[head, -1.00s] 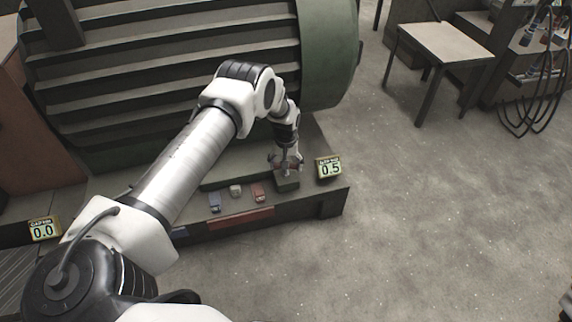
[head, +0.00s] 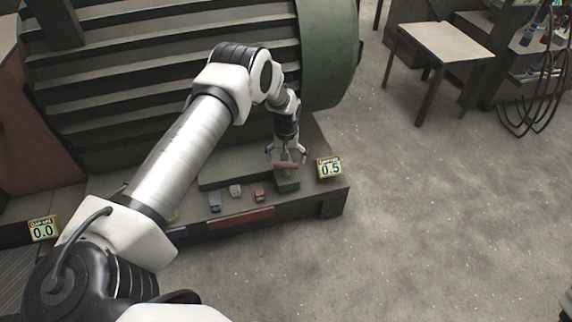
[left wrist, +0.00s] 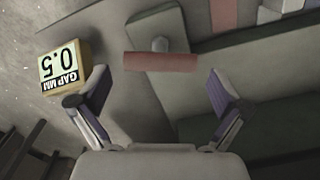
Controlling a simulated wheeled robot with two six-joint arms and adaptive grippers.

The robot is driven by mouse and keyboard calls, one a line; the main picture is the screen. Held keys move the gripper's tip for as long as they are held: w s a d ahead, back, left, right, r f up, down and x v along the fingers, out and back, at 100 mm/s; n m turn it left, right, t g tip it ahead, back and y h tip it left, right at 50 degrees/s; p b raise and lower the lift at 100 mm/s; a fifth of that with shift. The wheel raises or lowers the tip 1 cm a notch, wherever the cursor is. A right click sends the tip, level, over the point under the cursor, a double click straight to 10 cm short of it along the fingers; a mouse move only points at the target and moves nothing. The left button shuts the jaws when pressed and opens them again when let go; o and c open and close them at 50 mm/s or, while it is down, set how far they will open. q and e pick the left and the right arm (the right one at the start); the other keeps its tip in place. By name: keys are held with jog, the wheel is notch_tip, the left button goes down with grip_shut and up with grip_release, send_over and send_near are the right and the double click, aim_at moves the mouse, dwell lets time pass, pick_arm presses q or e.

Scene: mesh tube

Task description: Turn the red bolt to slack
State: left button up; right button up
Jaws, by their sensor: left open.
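The bolt's red crossbar (head: 286,166) shows above the raised block at the right end of the machine's base in the head view. My left gripper (head: 287,154) is open and empty above the crossbar. Its spread fingers also show in the left wrist view (left wrist: 158,90), with the crossbar just beyond and between their tips, apart from them. A gap display (head: 329,168) to the right reads 0.5; another display (head: 43,230) at the left reads 0.0. My right gripper is out of view.
A blue block (head: 214,202), a pale block (head: 236,190) and a red block (head: 258,192) sit on the base ledge left of the bolt. A large ribbed green machine (head: 329,50) stands behind. Open floor lies to the right, before a small table (head: 446,42).

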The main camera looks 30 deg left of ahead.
aim_at(286, 164)
pick_arm(q)
notch_tip(286, 164, up, 9)
jog(key=shift+f, duration=0.2)
dwell(0.3)
